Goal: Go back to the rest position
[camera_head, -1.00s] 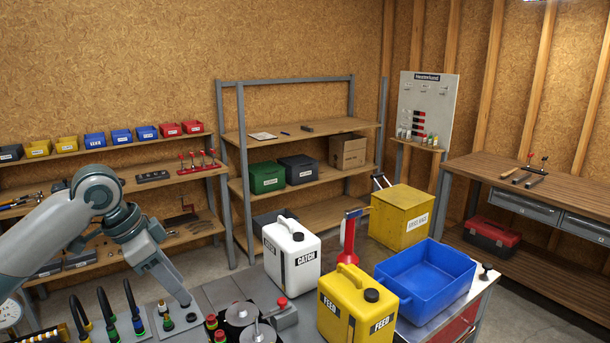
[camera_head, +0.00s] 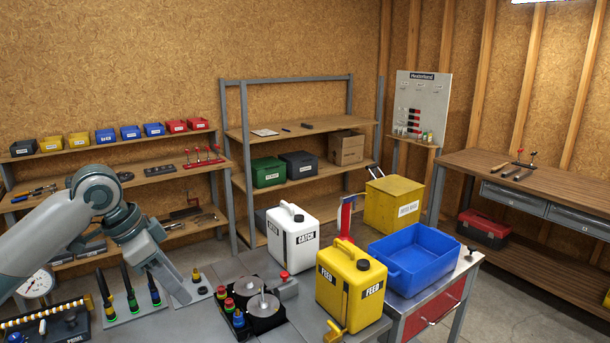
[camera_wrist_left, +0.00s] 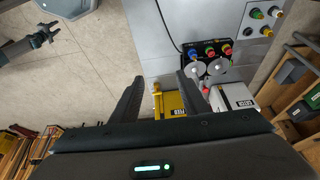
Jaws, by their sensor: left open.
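My left gripper (camera_head: 178,284) hangs at the lower left of the head view, just over the grey bench top, its fingers partly hidden by the arm's own links. In the left wrist view its two dark fingers (camera_wrist_left: 160,82) stand apart with nothing between them. Beyond them lie the yellow FEED can (camera_wrist_left: 170,103) and the white CATCH can (camera_wrist_left: 232,98). A small dark gripper, apparently my right one (camera_wrist_left: 44,36), shows at the upper left of the left wrist view, too small to judge its jaws. It is out of the head view.
Close by on the bench are the black unit with two discs (camera_head: 255,312) and a rack of hoses (camera_head: 130,300). The FEED can (camera_head: 350,285), CATCH can (camera_head: 292,238) and a blue bin (camera_head: 418,262) stand to the right. Open floor (camera_head: 530,300) lies beyond.

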